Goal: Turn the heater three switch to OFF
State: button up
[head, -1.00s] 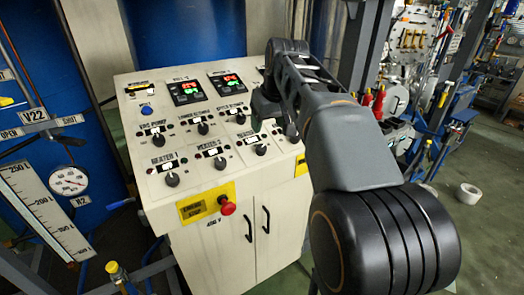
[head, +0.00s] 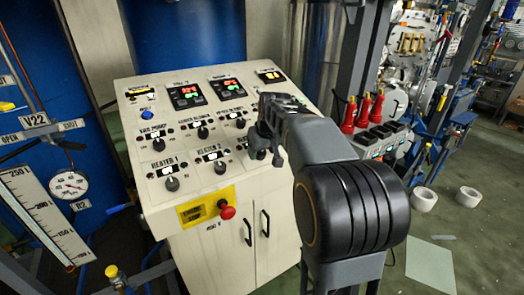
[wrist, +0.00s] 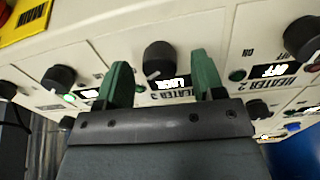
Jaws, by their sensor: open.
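The heater three switch (wrist: 159,58) is a black rotary knob on the cream panel. In the wrist view, where the panel appears upside down, it sits beyond and between my two green fingertips. In the head view, my gripper (head: 262,147) is at the panel's right side and hides the heater three switch.
The heater 2 knob (head: 220,167) and heater 1 knob (head: 172,184) are to the left on the panel. A red emergency knob (head: 227,212) sticks out below on a yellow plate. More knobs and digital displays (head: 187,96) fill the upper panel.

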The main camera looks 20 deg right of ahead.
jog(key=shift+w+f, duration=0.15)
jog(key=shift+f, duration=0.25)
jog(key=shift+c, duration=0.3)
jog(key=c, duration=0.9)
jog(key=shift+o, duration=0.2)
jog(key=shift+n, duration=0.3)
jog(key=n+b, duration=0.2)
jog(key=n, duration=0.3)
jog(key=shift+f+b, duration=0.1)
jog(key=shift+b, duration=0.2)
jog(key=n+b, duration=0.1)
jog(key=n, duration=0.5)
jog(key=shift+b, duration=0.4)
jog(key=shift+n, duration=0.4)
